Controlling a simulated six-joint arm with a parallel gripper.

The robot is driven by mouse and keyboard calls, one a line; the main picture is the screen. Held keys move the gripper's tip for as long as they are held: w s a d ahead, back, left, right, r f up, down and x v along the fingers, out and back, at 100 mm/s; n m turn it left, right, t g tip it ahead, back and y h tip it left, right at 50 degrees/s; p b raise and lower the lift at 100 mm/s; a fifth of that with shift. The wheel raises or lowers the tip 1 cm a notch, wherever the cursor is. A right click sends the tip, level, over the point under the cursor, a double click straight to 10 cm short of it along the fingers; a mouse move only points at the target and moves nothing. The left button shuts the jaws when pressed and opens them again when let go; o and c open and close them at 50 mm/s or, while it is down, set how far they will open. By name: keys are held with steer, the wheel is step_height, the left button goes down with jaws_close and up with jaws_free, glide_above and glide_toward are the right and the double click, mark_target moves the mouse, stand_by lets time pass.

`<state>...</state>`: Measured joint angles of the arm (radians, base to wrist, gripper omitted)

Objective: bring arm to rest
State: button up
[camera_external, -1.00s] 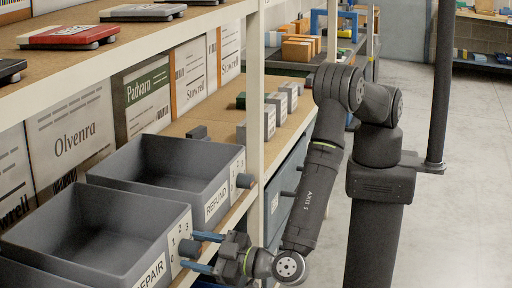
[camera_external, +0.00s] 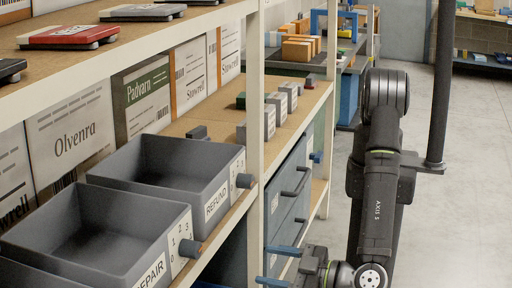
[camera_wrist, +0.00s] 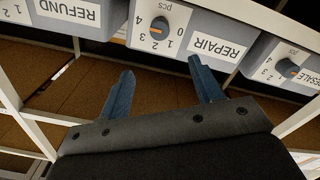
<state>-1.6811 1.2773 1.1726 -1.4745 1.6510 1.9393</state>
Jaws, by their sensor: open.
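My gripper (camera_external: 278,266) is low in the external view, in front of the rack, with its two blue fingers apart and nothing between them. My arm is folded down beside its dark column, to the right of the rack. In the wrist view my gripper (camera_wrist: 160,92) shows two spread blue fingers with empty space between them. The fingers point toward the bins, below the REPAIR bin (camera_wrist: 208,22), and look clear of it.
Grey REPAIR (camera_external: 95,235) and REFUND (camera_external: 165,168) bins with front knobs sit on the rack. Dark drawers with handles (camera_external: 287,215) stand close to my gripper. Small grey boxes (camera_external: 288,90) sit on a shelf. Floor (camera_external: 465,200) at right is clear.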

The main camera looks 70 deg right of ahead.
mark_target(199, 251)
stand_by(0.3)
steer(key=w, duration=1.7)
steer(key=shift+w+d, duration=0.15)
steer(key=shift+w, duration=0.1)
steer(key=shift+s, duration=0.1)
steer(key=shift+w, duration=0.2)
steer(key=shift+s+n, duration=0.15)
steer(key=shift+n, duration=0.55)
steer(key=n, duration=0.7)
steer(key=shift+n, duration=0.4)
steer(key=n, duration=0.4)
steer(key=shift+n, duration=2.4)
